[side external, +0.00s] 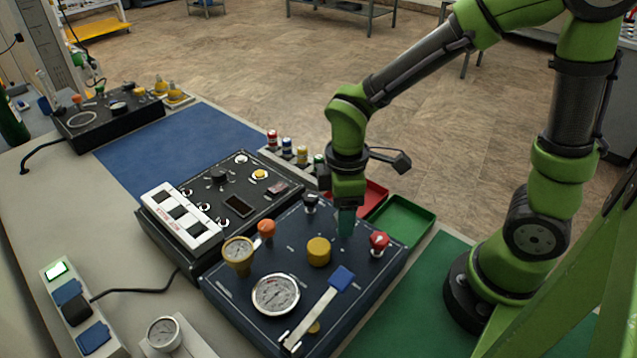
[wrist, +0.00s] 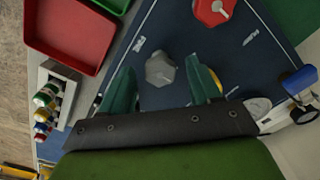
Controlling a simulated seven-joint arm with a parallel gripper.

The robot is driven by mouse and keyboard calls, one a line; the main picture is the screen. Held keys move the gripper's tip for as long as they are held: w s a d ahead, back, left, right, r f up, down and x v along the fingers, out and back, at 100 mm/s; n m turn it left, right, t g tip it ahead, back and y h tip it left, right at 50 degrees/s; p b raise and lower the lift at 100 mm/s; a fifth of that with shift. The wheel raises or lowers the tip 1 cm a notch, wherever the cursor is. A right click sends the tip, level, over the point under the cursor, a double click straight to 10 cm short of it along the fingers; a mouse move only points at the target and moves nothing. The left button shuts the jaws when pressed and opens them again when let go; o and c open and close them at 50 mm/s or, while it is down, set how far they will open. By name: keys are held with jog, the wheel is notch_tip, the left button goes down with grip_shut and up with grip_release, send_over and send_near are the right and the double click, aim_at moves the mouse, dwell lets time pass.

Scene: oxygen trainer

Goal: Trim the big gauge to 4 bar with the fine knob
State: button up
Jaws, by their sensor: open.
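The big gauge (side external: 276,294) has a white dial and silver rim on the dark blue panel (side external: 243,314); its reading is too small to make out. My gripper (side external: 345,228) points down over the panel's far side, left of the red knob (side external: 379,242). In the wrist view, a grey faceted knob (wrist: 160,70) shows between the open green fingers of my gripper (wrist: 162,88), with gaps on both sides. The red knob (wrist: 213,10) is above it. I cannot read the grey knob's label. The fingers hide part of the panel in the side view.
A yellow knob (side external: 318,250), a blue-handled lever (side external: 341,280), a black knob (side external: 310,202), an orange knob (side external: 266,228) and a small gauge (side external: 238,252) rise from the panel. Red (side external: 374,194) and green (side external: 404,219) trays lie behind it. The green mat (side external: 385,322) has free room.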

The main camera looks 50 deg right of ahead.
jog(key=shift+f, duration=0.1)
jog(key=c, duration=1)
jog(key=shift+c, duration=0.2)
jog(key=shift+m, duration=0.4)
jog(key=m, duration=0.3)
jog(key=shift+m, duration=2.5)
jog(key=o, duration=1)
